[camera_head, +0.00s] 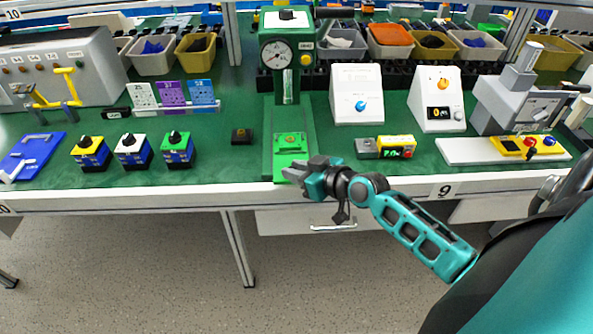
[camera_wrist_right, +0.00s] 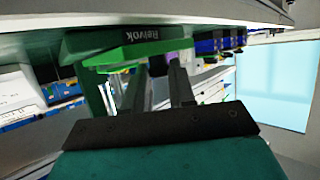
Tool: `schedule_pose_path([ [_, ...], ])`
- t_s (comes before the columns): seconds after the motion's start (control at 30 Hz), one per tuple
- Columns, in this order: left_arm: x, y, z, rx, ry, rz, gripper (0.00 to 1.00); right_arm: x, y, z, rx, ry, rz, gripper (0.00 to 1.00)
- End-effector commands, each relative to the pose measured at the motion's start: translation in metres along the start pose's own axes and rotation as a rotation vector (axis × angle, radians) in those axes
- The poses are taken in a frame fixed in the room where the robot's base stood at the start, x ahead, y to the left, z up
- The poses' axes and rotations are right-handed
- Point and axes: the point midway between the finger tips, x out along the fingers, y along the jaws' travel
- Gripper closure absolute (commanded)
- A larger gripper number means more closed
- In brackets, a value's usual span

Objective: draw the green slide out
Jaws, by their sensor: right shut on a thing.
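The bright green slide (camera_head: 287,162) sits at the foot of the dark green press (camera_head: 274,117) with the dial gauge, near the table's front edge. It also shows in the right wrist view as a bright green bar (camera_wrist_right: 130,52). My right gripper (camera_head: 292,173) is at the front end of the slide, shut on it; in the wrist view its two fingers (camera_wrist_right: 166,72) reach up to the green part. The exact contact is partly hidden by the fingers. My left gripper is not in view.
A small dark block (camera_head: 241,136) and several blue switch boxes (camera_head: 178,150) stand to the left. A drawer handle (camera_head: 333,227) is below the table edge. The space before the table is clear.

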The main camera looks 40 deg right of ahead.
Motion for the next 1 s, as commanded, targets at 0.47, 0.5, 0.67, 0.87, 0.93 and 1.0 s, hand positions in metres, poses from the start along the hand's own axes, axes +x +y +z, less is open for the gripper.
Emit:
schedule_pose_path([
  [0.47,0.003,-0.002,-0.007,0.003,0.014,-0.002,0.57,-0.001,-0.004,0.003,0.003,-0.006,-0.008,0.52],
  [0.5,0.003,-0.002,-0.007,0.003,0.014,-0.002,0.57,0.000,-0.004,0.003,0.003,-0.005,-0.008,0.50],
  [0.67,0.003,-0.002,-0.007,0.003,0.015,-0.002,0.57,0.000,-0.003,0.002,0.002,-0.005,-0.006,0.50],
  [0.87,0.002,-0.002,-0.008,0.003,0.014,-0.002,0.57,-0.009,-0.002,0.003,0.000,-0.007,-0.005,0.50],
  [0.93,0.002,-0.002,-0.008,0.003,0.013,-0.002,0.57,-0.019,-0.002,0.003,0.000,-0.007,-0.005,0.50],
  [1.0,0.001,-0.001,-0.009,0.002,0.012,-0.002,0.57,-0.030,-0.003,0.002,-0.001,-0.008,-0.007,0.50],
])
